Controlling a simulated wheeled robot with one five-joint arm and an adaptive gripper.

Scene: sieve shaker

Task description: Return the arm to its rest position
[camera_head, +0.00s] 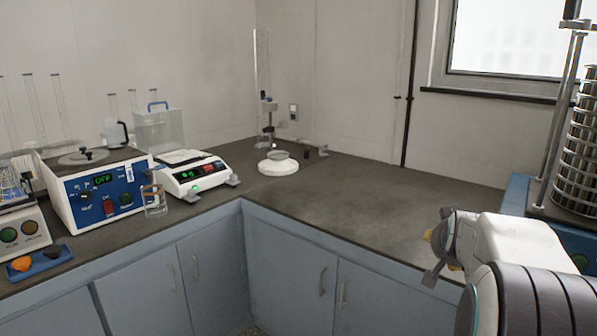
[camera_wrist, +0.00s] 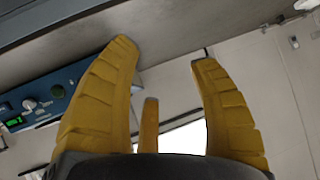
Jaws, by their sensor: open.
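My arm reaches in from the lower right of the head view, in front of the right-hand counter. My gripper (camera_head: 438,253) is at its left end, near the counter's front edge, seen side-on and partly hidden by the wrist. In the wrist view my gripper (camera_wrist: 165,55) shows yellow fingers spread apart. Nothing is between them. The sieve shaker (camera_head: 577,150), a tall stack of metal sieves on a blue base, stands at the right edge, partly cut off and partly behind my arm.
A blue-fronted bath (camera_head: 98,190), a white balance (camera_head: 190,172) and a beaker (camera_head: 154,203) stand on the left counter. A stand with a white base (camera_head: 278,165) is in the corner. The counter (camera_head: 370,205) between it and my gripper is clear. The wrist view shows a blue control panel (camera_wrist: 62,93).

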